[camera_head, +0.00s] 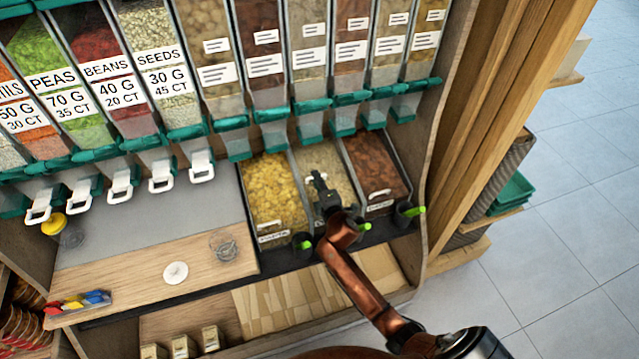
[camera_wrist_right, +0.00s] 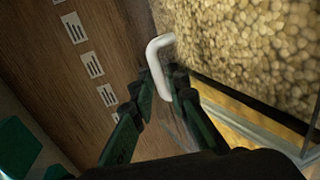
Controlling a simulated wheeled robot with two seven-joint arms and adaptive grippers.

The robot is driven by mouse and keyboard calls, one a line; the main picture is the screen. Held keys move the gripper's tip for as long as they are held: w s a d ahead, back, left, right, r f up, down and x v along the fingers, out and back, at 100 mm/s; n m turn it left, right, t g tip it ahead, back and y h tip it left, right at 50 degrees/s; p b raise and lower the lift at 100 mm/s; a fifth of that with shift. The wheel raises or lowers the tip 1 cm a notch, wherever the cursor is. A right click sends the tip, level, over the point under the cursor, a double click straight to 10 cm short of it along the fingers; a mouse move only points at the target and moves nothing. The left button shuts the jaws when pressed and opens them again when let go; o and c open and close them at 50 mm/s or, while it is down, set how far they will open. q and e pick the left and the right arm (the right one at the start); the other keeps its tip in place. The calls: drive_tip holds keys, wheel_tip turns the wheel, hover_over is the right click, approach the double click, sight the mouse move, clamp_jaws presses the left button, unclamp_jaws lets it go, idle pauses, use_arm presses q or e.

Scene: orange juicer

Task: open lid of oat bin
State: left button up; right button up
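The middle bin (camera_head: 335,166) in the lower row holds pale, oat-like flakes, which fill the upper right of the right wrist view (camera_wrist_right: 255,45). A white bar handle (camera_wrist_right: 154,60) runs down between the fingertips of my right gripper (camera_wrist_right: 163,88). The fingers are closed in close on both sides of it. In the head view my right gripper (camera_head: 320,184) is over the middle bin, and my arm hides its front part. The clear lid is hard to make out, and I cannot tell whether it is raised. My left gripper is not in view.
A bin of yellow flakes (camera_head: 270,190) is directly left and a bin of reddish-brown food (camera_head: 375,160) directly right. Clear dispensers (camera_head: 265,65) with green spouts hang just behind. A wooden counter (camera_head: 120,285) lies left; open floor (camera_head: 560,240) lies right.

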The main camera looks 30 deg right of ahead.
drive_tip(key=v, duration=1.2)
drive_tip(key=shift+f, duration=0.15)
